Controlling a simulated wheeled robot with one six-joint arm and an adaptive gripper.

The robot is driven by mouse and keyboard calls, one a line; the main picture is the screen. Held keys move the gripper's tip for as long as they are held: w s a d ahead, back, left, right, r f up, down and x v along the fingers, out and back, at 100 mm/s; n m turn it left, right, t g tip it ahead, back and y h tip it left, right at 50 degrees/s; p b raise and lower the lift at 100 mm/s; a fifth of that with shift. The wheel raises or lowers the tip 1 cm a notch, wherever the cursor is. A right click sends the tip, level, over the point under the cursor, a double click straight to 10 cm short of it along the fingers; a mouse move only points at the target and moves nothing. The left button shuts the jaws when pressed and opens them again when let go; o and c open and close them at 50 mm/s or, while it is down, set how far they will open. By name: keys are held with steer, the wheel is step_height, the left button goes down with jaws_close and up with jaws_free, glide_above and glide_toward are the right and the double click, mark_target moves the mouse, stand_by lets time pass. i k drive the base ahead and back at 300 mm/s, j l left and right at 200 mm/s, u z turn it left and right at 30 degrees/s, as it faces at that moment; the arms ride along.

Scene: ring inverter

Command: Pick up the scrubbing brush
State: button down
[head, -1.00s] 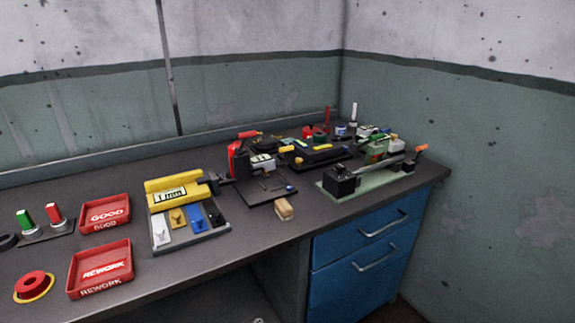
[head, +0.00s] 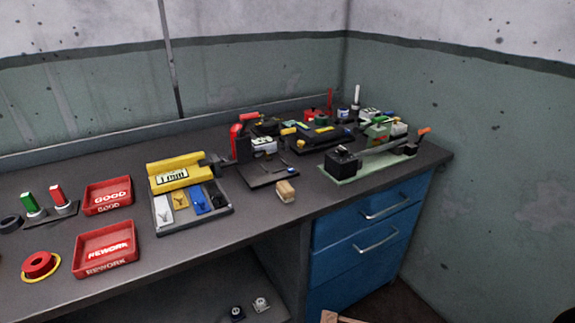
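A small block with a tan wooden top and a paler lower part (head: 286,191) lies near the front edge of the workbench (head: 262,224), right of the middle in the head view. It looks like the scrubbing brush, but it is too small to make out bristles. Nothing touches it from above, and its top and front are unobstructed. My gripper is not in view.
A black plate fixture with a red clamp (head: 268,172) stands just behind the block. A grey tray with a yellow gauge (head: 190,230) is to its left, a green-based fixture (head: 350,178) to its right. Red GOOD (head: 108,208) and REWORK (head: 106,262) trays sit further left. Blue drawers (head: 350,232) are below.

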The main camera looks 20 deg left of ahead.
mark_target(285, 190)
steer(key=i+j+u, duration=0.2)
steer(key=u, duration=0.25)
steer(key=i+j+u, duration=0.2)
steer(key=u, duration=0.25)
